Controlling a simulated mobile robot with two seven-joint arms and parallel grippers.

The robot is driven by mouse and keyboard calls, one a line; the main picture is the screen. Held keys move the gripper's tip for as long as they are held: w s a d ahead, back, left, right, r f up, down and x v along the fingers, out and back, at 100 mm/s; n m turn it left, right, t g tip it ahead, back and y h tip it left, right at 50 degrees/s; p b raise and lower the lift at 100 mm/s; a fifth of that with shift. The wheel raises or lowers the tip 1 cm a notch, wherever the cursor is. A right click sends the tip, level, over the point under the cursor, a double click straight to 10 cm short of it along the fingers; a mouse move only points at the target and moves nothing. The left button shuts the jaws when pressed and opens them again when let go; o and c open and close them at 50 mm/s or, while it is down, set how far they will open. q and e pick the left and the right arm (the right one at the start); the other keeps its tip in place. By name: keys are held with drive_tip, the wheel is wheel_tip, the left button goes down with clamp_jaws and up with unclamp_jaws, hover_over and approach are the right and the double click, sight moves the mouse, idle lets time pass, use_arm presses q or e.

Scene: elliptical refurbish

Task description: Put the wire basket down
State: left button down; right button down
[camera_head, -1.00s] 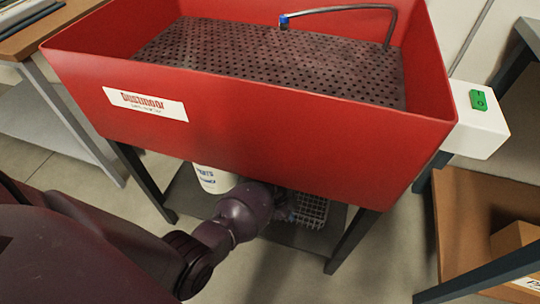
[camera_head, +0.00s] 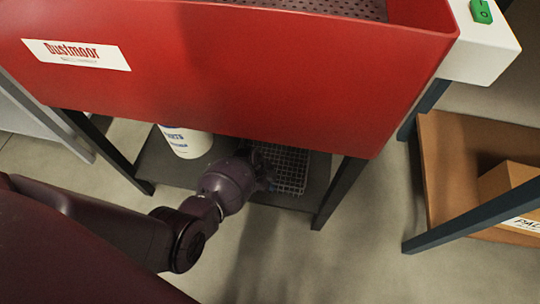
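The wire basket (camera_head: 292,170) is a grey wire-mesh basket at the lower shelf (camera_head: 160,162) under the red washer tub. Its far part is hidden by the tub's front wall. My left arm reaches in from the left, and my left gripper (camera_head: 266,176) is at the basket's left side. The gripper is small, dark and partly hidden by its own wrist, so I cannot see whether its fingers are open or shut on the basket. I cannot tell whether the basket rests fully on the shelf. My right gripper is not in view.
The red tub (camera_head: 240,75) overhangs the shelf. A white container (camera_head: 187,142) stands on the shelf left of my wrist. Dark table legs (camera_head: 338,192) bound the shelf. A brown shelf with a cardboard box (camera_head: 508,185) is at the right. The floor in front is clear.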

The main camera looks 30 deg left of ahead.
use_arm(q)
drive_tip(key=shift+w+r, duration=0.1)
drive_tip(key=shift+w, duration=0.05)
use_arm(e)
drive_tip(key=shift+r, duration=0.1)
use_arm(q)
drive_tip(key=c, duration=1.7)
unclamp_jaws()
drive_tip(key=shift+c, duration=0.2)
drive_tip(key=o, duration=0.4)
drive_tip(key=p+v, duration=0.4)
drive_tip(key=v, duration=0.3)
drive_tip(key=shift+a+r, duration=0.1)
drive_tip(key=shift+r, duration=0.1)
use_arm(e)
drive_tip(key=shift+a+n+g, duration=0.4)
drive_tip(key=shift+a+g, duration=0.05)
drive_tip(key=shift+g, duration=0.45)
